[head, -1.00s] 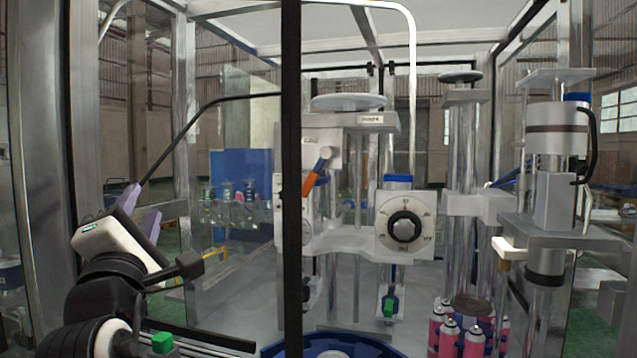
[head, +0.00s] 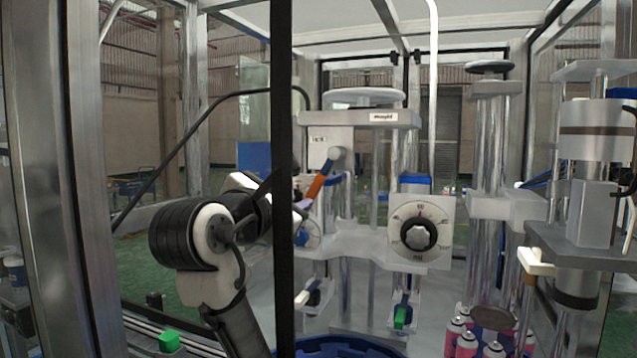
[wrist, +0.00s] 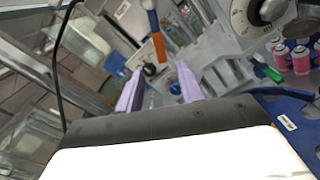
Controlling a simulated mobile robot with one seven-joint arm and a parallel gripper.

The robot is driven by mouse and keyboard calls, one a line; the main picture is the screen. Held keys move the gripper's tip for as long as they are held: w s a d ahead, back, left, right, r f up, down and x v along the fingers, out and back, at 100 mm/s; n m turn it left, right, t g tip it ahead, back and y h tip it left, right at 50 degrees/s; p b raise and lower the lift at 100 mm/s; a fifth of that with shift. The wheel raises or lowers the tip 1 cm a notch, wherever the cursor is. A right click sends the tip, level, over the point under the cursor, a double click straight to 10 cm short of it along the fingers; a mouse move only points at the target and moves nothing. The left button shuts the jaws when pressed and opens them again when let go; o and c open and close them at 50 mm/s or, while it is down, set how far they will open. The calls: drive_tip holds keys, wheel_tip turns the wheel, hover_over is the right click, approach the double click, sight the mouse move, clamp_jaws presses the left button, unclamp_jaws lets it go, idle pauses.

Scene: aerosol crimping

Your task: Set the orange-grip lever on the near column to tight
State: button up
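The lever with the orange grip (head: 319,184) sits on the near column, its grey hub up and its orange end slanting down to the left. It also shows in the wrist view as an orange grip (wrist: 158,47) below a grey hub. My gripper (wrist: 160,72) has two lilac fingers spread apart, with nothing seen held between them. In the picture the orange grip lies just beyond the fingertips, in line with the gap; I cannot tell the exact distance. In the head view my gripper (head: 304,204) is close beside the orange end, partly hidden by the dark frame post.
A round black dial (head: 418,235) on a white plate is right of the lever. The dark upright post (head: 283,120) crosses in front of my arm. Pink cans (head: 463,338) stand at lower right, and a blue round part (head: 345,346) is at the bottom.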

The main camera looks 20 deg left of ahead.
sight(314, 188)
drive_tip(key=w+p, duration=0.1)
drive_tip(key=w, duration=0.4)
drive_tip(key=w+p, duration=0.2)
drive_tip(key=w, duration=0.4)
drive_tip(key=shift+d+p, duration=0.2)
drive_tip(key=shift+p, duration=0.1)
clamp_jaws()
